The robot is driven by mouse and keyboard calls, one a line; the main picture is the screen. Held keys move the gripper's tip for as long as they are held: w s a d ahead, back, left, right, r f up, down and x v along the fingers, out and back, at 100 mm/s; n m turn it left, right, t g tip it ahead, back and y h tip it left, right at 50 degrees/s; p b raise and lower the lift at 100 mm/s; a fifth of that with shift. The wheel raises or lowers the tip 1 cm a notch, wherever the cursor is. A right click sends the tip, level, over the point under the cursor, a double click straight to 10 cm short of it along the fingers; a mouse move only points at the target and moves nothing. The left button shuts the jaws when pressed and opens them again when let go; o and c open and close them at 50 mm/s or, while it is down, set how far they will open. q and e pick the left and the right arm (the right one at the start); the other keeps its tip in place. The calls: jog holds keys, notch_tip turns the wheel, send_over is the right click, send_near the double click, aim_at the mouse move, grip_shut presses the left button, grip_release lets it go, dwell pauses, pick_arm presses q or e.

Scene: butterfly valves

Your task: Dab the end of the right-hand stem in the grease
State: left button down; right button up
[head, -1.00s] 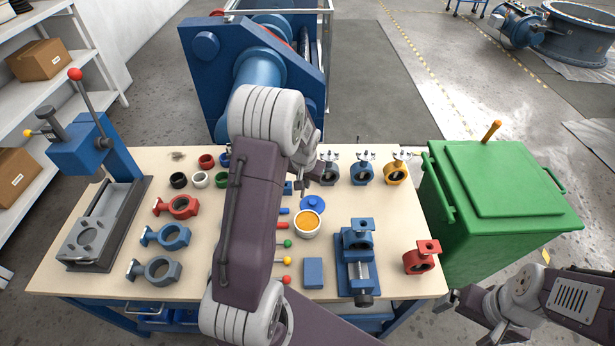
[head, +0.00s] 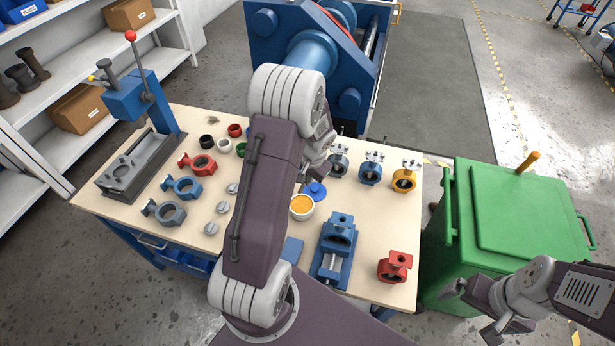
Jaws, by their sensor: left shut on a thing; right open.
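My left gripper (head: 320,168) is above the table, a little beyond the pot and lid in the picture, and apart from the grease. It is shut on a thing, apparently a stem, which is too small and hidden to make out. My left arm covers the table left of the pot, so any stems lying there are hidden. My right gripper (head: 471,309) is open and empty at the lower right, beside the green bin.
A blue vise (head: 335,250) and a red valve body (head: 394,267) are at the front right. The green bin (head: 515,215) stands right of the table. A blue lever press (head: 140,100) is at the left.

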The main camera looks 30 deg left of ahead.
pick_arm(q)
jog(key=shift+d+f, duration=0.2)
jog(key=shift+f, duration=0.1)
jog(key=b+x, duration=0.3)
jog(key=d+b+x, duration=0.1)
jog(key=x, duration=0.1)
jog(key=shift+s+f+b, duration=0.1)
jog(key=shift+s+b, duration=0.25)
jog(key=shift+f, duration=0.2)
jog(key=shift+w+d+r, duration=0.1)
jog(key=shift+f+b, duration=0.65)
jog(key=shift+b, duration=0.15)
dwell(1.2)
notch_tip(320, 180, up, 7)
jog(key=p, duration=0.6)
jog(key=shift+r, duration=0.1)
